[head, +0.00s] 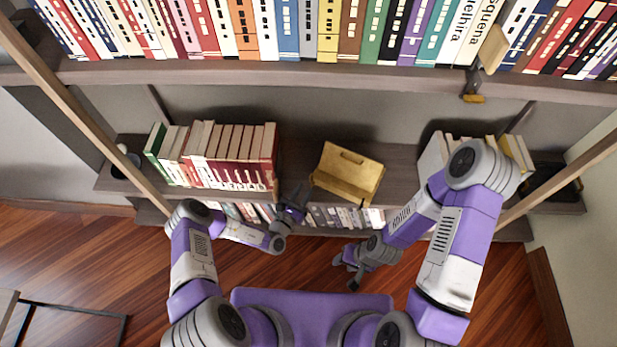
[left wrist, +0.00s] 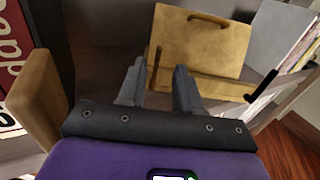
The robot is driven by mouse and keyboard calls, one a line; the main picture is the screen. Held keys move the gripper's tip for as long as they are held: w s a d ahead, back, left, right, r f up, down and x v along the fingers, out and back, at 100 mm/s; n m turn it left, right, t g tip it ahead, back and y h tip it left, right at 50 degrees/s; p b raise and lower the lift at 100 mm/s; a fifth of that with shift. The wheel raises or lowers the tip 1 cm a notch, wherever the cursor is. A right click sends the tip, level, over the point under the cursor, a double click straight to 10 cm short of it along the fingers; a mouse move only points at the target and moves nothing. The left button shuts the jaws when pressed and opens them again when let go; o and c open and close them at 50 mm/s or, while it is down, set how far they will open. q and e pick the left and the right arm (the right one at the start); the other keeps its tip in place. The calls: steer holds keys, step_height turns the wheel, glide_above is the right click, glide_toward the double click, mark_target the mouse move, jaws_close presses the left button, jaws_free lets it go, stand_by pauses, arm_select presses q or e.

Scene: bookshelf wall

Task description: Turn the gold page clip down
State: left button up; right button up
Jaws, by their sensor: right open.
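A gold-brown book stand (head: 348,172) with a slot near its top stands on the shelf; it also shows in the left wrist view (left wrist: 205,50). The gold page clip (left wrist: 155,68) is a thin upright piece at the left of the stand's lower edge. In the head view I cannot make it out. A black clip (left wrist: 262,86) sticks up at the right end. My left gripper (head: 295,198) is open and empty at the stand's left front, its fingers on both sides of the gold clip in the left wrist view; contact cannot be told. My right gripper (head: 345,272) is open and empty, lower and clear of the shelf.
Red books (head: 230,170) stand left of the stand. More books (head: 515,152) stand at the right, partly behind my right arm. A shelf above (head: 300,75) holds a full row of books. Ladder-like wooden rails (head: 85,110) slant at the side. The wooden floor (head: 250,270) is open.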

mark_target(312, 179)
arm_select(q)
steer(key=b+x, duration=0.2)
steer(key=x, duration=0.5)
steer(key=shift+w+b, duration=0.25)
steer(key=shift+b, duration=0.15)
jaws_close()
